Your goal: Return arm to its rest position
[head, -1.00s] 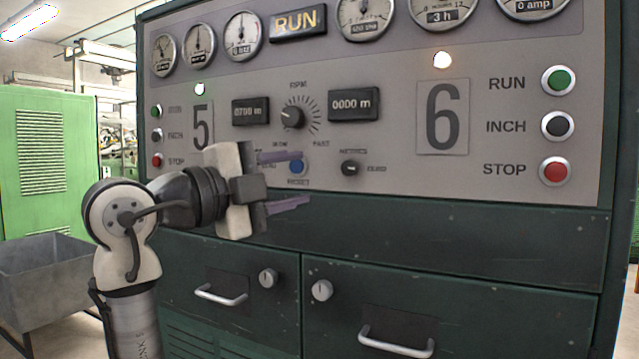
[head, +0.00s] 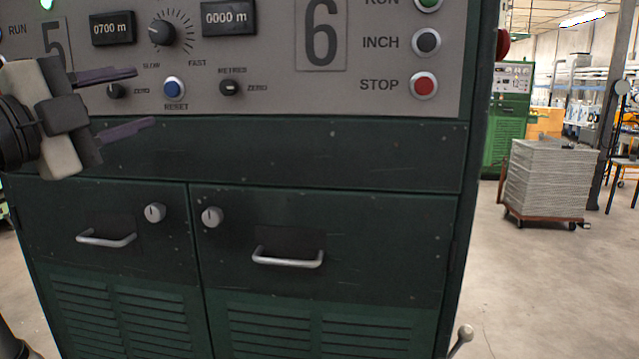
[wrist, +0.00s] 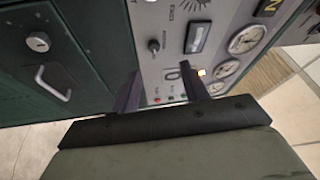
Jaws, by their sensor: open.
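My gripper (head: 140,102) is at the left edge of the head view, in front of the control panel (head: 275,80) of a dark green cabinet. Its two purple fingers are spread apart with nothing between them. The fingers point right, across the panel's lower part near the blue RESET button (head: 174,88). In the wrist view my gripper (wrist: 165,88) also shows its fingers apart and empty, with the panel's dials beyond them. I cannot tell the exact gap between the fingers and the panel. Most of my arm is outside the head view.
Below the panel are two cabinet doors with metal handles (head: 288,258) and round locks (head: 213,217). A lever with a round knob (head: 465,333) stands at the lower right. Open floor (head: 540,280) lies to the right, with a grey stack on a wheeled dolly (head: 545,185) beyond.

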